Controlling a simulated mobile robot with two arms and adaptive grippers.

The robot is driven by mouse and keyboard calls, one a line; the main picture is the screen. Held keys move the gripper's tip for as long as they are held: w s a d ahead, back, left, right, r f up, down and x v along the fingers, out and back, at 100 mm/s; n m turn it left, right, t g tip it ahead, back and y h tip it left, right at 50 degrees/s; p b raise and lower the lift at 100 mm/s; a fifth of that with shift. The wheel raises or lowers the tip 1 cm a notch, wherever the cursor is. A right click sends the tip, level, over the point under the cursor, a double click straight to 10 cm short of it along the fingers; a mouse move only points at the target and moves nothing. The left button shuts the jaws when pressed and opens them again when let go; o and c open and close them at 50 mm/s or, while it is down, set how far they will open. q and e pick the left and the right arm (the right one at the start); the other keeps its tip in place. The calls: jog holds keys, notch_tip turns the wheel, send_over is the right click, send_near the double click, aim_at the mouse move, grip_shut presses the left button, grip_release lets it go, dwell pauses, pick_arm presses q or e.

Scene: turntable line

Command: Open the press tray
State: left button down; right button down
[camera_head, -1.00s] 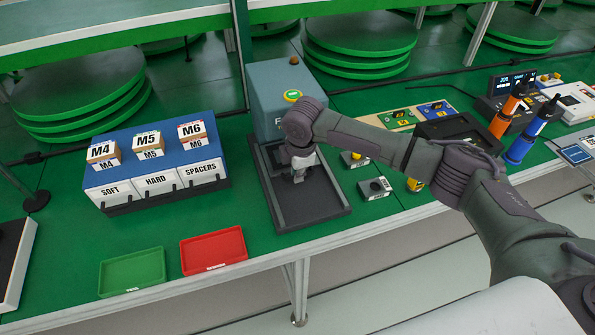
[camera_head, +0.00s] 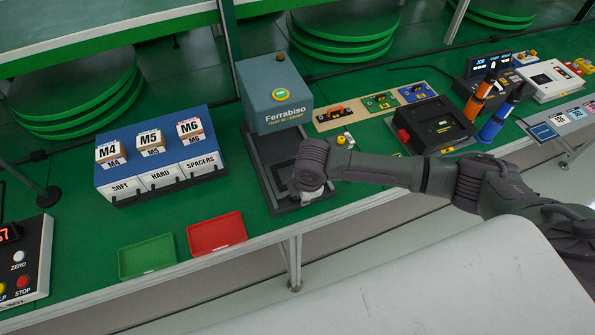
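My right gripper (camera_head: 312,194) points down at the tray's front right part. Its fingers are mostly hidden under the wrist, so I cannot tell whether they are open, shut or touching the tray. My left gripper is not in view.
A blue bin rack (camera_head: 155,125) stands left of the press. A green tray (camera_head: 148,257) and a red tray (camera_head: 216,234) lie at the front edge. Right of the press are colored plates, a black box (camera_head: 434,124) and orange and blue screwdrivers.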

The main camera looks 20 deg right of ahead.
jog(key=shift+s, duration=0.45)
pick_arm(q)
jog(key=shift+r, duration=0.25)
pick_arm(e)
jog(key=c, duration=1.2)
grip_release()
jog(key=shift+w, duration=0.1)
jog(key=r, duration=0.4)
jog(key=s+r, duration=0.1)
jog(key=r, duration=0.3)
jog(key=s+r, duration=0.1)
jog(key=r, duration=0.2)
jog(key=shift+s+r, duration=0.1)
jog(key=shift+r, duration=0.3)
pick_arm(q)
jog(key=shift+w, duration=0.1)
